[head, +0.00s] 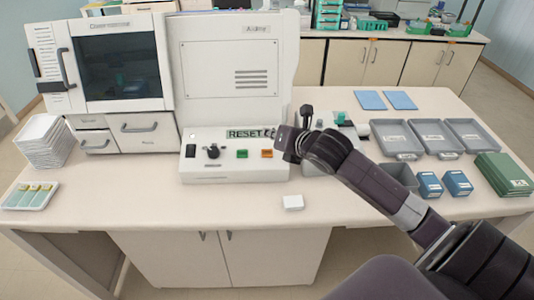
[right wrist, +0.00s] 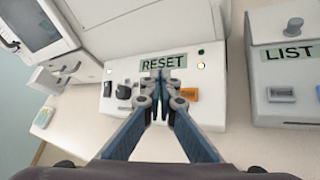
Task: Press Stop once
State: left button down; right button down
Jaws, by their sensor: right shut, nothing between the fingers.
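The white machine's control panel (head: 225,172) carries a black switch (head: 190,150), a black knob (head: 213,152), a green button (head: 242,153) and an orange button (head: 267,153). A RESET label (head: 243,133) is above the buttons. I cannot read the word Stop on any control. My right gripper (head: 281,138) is shut and empty, near the panel's right end. In the right wrist view its closed fingertips (right wrist: 160,75) appear just below the RESET label, left of the orange button (right wrist: 188,94). The green button is mostly hidden behind the fingers there. I cannot tell whether the fingers touch the panel.
A second device with a LIST label (right wrist: 290,53) stands right of the panel. A small white block (head: 293,202) lies in front of it. Grey trays (head: 434,150) and blue boxes (head: 429,184) are on the right. A slide tray (head: 30,208) sits at the left; the front middle counter is mostly clear.

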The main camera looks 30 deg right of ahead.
jog(key=b, duration=0.6)
send_over(267, 153)
jog(key=s+a, duration=0.1)
jog(key=s, duration=0.2)
jog(key=f, duration=0.6)
jog(key=shift+w, duration=0.2)
jog(key=shift+w+d+f+b, duration=0.2)
jog(key=shift+f+b, duration=0.15)
jog(key=shift+f, duration=0.15)
jog(key=shift+w+d+f+b, duration=0.15)
jog(key=shift+f+b, duration=0.15)
jog(key=shift+f, duration=0.15)
jog(key=shift+w+f, duration=0.1)
jog(key=shift+f, duration=0.15)
jog(key=shift+f, duration=0.2)
jog(key=shift+w+f, duration=0.15)
jog(key=shift+f, duration=0.2)
jog(key=shift+s+a+r+p, duration=0.1)
jog(key=shift+s+r+p, duration=0.15)
jog(key=shift+r+p, duration=0.6)
jog(key=shift+f, duration=0.1)
